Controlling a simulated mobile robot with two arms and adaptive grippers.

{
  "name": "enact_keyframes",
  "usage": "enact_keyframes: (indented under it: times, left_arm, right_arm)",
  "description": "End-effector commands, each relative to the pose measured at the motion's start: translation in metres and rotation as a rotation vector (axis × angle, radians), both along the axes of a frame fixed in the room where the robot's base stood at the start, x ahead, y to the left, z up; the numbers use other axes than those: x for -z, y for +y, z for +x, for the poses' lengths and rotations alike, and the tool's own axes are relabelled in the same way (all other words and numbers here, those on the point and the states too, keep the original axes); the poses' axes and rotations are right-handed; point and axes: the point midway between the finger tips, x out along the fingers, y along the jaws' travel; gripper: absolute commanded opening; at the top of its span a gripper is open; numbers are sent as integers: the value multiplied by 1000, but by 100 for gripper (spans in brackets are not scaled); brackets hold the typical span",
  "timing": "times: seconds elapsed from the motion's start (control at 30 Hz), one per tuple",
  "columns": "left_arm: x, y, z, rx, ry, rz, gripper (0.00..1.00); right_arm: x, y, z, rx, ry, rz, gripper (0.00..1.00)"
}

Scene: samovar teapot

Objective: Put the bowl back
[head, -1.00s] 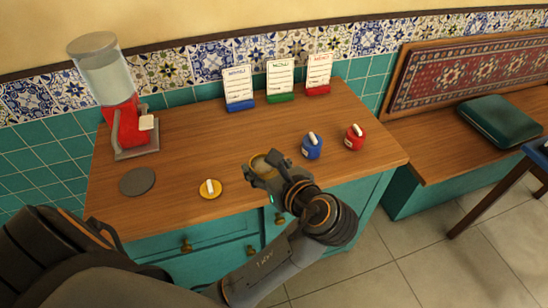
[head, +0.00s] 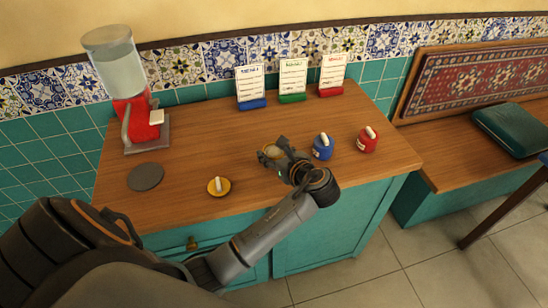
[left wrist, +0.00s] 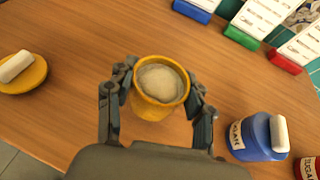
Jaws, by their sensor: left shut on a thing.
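The yellow bowl (left wrist: 157,90) holds a pale, grainy content and shows between my left fingers in the left wrist view. In the head view the bowl (head: 271,152) is partly hidden by my left gripper (head: 277,152). The left gripper is shut on the bowl from both sides. I cannot tell whether the bowl touches the counter. A yellow lid (head: 218,187) with a white handle lies on the counter to the left; it also shows in the left wrist view (left wrist: 22,77). My right gripper is not in view.
A blue jar (head: 322,149) and a red jar (head: 367,142) stand right of the bowl on the wooden counter (head: 210,140). Three card stands, blue (head: 251,88), green (head: 292,80) and red (head: 332,75), line the back. A red dispenser (head: 138,115) and grey disc (head: 146,177) are left.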

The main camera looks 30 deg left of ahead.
Motion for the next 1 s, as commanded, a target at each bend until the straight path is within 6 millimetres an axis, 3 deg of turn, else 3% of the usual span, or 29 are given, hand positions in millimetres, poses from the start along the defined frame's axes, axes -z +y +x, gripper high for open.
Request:
enact_keyframes:
  times: [0.13,0.5,0.53,0.6,1.0]
  left_arm:
    - [16,-1,0,2,1,1,14]
    - [19,-1,0,1,0,0,14]
    - [20,-1,-1,1,1,-1,59]
    - [20,-1,-1,1,1,-1,73]
    - [17,-2,-1,2,0,-1,75]
  right_arm:
    - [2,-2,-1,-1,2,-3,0]
    - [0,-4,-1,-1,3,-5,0]
    - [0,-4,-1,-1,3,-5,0]
    - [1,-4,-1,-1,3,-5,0]
    - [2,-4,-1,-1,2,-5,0]
